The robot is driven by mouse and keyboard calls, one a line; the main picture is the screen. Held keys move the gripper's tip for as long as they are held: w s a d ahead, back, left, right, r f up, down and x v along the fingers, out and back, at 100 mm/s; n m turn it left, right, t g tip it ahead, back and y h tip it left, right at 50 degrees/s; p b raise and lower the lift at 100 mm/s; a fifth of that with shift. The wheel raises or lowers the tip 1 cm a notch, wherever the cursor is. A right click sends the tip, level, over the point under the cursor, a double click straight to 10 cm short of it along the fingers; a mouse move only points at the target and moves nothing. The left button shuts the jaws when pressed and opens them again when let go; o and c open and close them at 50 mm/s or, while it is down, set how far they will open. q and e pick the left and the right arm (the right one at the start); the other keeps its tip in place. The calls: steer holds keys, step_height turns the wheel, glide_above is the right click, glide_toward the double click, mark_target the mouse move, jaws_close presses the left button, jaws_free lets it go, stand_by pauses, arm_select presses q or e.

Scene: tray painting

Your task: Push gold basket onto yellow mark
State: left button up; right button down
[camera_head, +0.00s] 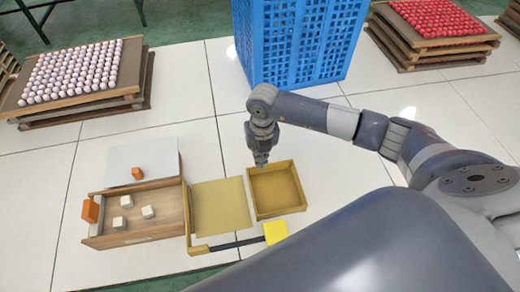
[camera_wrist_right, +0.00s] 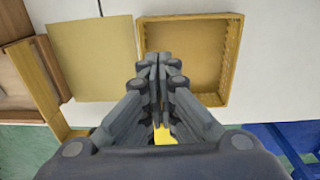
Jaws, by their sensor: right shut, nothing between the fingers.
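The gold basket (camera_head: 276,210) is a shallow, square, open tray on the white tiled floor. It also shows in the wrist view (camera_wrist_right: 232,60). A flat dull-yellow square, the yellow mark (camera_head: 222,205), lies just left of the basket; it is also in the wrist view (camera_wrist_right: 95,60). The basket is beside the mark, not over it. My right gripper (camera_head: 261,162) is shut and empty, pointing down at the basket's far rim. In the wrist view its closed fingers (camera_wrist_right: 157,60) overlap the basket's left part. I cannot tell whether they touch it. My left gripper is not in view.
A wooden box (camera_head: 135,238) with white cubes stands left of the mark. A dark rod with a bright yellow end (camera_head: 275,231) lies in front of mark and basket. A blue crate (camera_head: 300,45) stands behind. Tiles right of the basket are partly hidden by my arm.

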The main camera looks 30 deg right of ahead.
steer(key=shift+d+r, duration=0.15)
steer(key=shift+d, duration=0.4)
steer(key=shift+s, duration=0.1)
steer(key=b, duration=0.9)
glide_above(262, 183)
step_height(262, 183, down, 11)
steer(key=shift+f, duration=0.2)
steer(key=shift+r, duration=0.1)
